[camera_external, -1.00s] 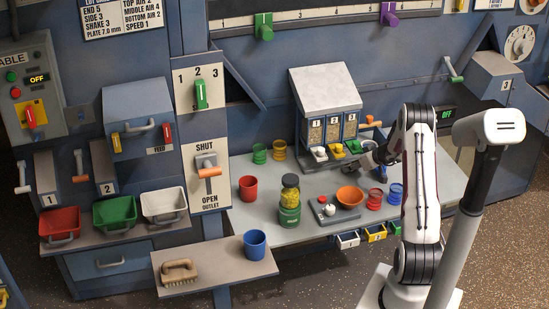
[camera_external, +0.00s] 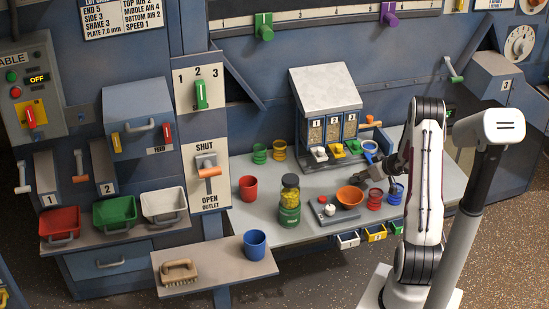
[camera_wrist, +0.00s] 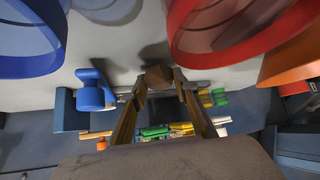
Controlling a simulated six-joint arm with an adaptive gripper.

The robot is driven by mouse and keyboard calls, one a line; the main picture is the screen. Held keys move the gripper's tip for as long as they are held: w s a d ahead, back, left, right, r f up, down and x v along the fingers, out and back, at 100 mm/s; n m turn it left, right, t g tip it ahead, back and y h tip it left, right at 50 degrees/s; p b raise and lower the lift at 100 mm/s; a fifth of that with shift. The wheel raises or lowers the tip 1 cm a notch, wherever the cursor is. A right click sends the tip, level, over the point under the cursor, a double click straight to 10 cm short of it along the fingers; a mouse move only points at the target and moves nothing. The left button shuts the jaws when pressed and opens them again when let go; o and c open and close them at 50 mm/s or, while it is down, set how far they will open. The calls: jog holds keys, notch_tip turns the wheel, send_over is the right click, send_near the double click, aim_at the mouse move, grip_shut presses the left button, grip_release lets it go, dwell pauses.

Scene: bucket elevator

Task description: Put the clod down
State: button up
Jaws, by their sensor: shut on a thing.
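My gripper (camera_wrist: 161,84) is shut on a small brown clod (camera_wrist: 158,76), which sits between the fingertips in the wrist view. In the external view my gripper (camera_external: 372,176) is above the worktable (camera_external: 322,180), just behind the red ringed container (camera_external: 374,199) and the blue ringed container (camera_external: 396,193). I cannot make out the clod in that view. In the wrist view, the red container's rim (camera_wrist: 190,50) is close on the right and the blue container's rim (camera_wrist: 50,60) is at the upper left.
Behind are a hopper (camera_external: 325,90) with white, yellow and green spouts and a blue ring-shaped part (camera_external: 370,147). Small drawers (camera_external: 375,233) show at the table's front edge.

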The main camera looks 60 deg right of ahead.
notch_tip(320, 180, up, 14)
jog(key=shift+s+a, duration=0.15)
dwell(0.6)
dwell(0.6)
notch_tip(320, 180, up, 5)
jog(key=w+a+n+y, duration=0.45)
jog(key=w+a, duration=0.85)
jog(key=w, duration=0.5)
jog(key=shift+t+h, duration=0.25)
jog(key=shift+t, duration=0.15)
jog(key=shift+w+a+f, duration=0.1)
jog(key=shift+f, duration=2.4)
jog(key=shift+a+f, duration=0.1)
jog(key=shift+f, duration=2.35)
jog(key=shift+f, duration=3.1)
